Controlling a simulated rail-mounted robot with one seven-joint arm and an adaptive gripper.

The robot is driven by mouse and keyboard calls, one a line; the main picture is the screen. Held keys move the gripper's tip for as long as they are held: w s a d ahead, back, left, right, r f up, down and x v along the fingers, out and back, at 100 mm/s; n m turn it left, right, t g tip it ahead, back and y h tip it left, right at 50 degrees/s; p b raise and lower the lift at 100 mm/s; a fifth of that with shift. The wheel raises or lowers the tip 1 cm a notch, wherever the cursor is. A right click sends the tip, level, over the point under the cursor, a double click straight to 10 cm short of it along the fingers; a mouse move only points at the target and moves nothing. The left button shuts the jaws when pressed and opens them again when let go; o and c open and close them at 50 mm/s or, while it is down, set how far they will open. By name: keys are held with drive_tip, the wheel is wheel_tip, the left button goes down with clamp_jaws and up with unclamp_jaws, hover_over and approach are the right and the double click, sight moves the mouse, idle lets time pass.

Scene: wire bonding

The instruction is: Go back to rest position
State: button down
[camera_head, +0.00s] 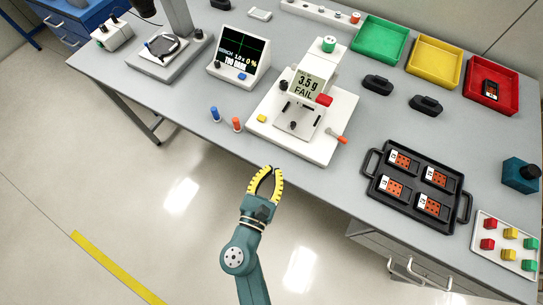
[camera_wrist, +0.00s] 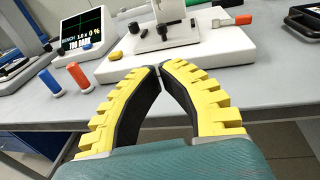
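My gripper (camera_head: 271,170) hangs over the open floor in front of the table's near edge, below the pull tester. Its yellow-ribbed fingers bow outward and their tips come nearly together. The white pull tester (camera_head: 262,125) on the table shows "3.5 g FAIL". Its base also shows in the wrist view (camera_wrist: 115,66).
The grey table (camera_head: 225,115) holds a black tray (camera_head: 405,213) with several orange chip pieces, and green (camera_head: 378,41), yellow (camera_head: 434,61) and red (camera_head: 465,85) bins, the red one holding one piece. Blue (camera_head: 215,114) and orange (camera_head: 237,124) pegs stand near the front edge. Floor around my gripper is clear.

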drive_tip(key=w+d+r+m+h, duration=0.2)
drive_tip(key=d+r+m, duration=0.1)
drive_tip(key=r, duration=0.5)
drive_tip(key=w+d+r+m+h, duration=0.2)
drive_tip(key=d+r+m, duration=0.1)
drive_tip(key=r, duration=0.5)
drive_tip(key=s+d+r+m+t, duration=0.15)
drive_tip(key=d+r+m, duration=0.25)
drive_tip(key=r+m, duration=0.45)
drive_tip(key=s+d+r+m, duration=0.2)
drive_tip(key=d+r+m, duration=0.1)
drive_tip(key=r+m, duration=0.55)
drive_tip(key=s+a+r+m+t+y, duration=0.3)
drive_tip(key=a+r+m+t+y, duration=0.2)
drive_tip(key=a+r+m+y, duration=0.4)
wheel_tip(320, 180, up, 39)
drive_tip(key=d+y+p, duration=0.1)
drive_tip(key=p, duration=3.7)
drive_tip(key=shift+p, duration=0.3)
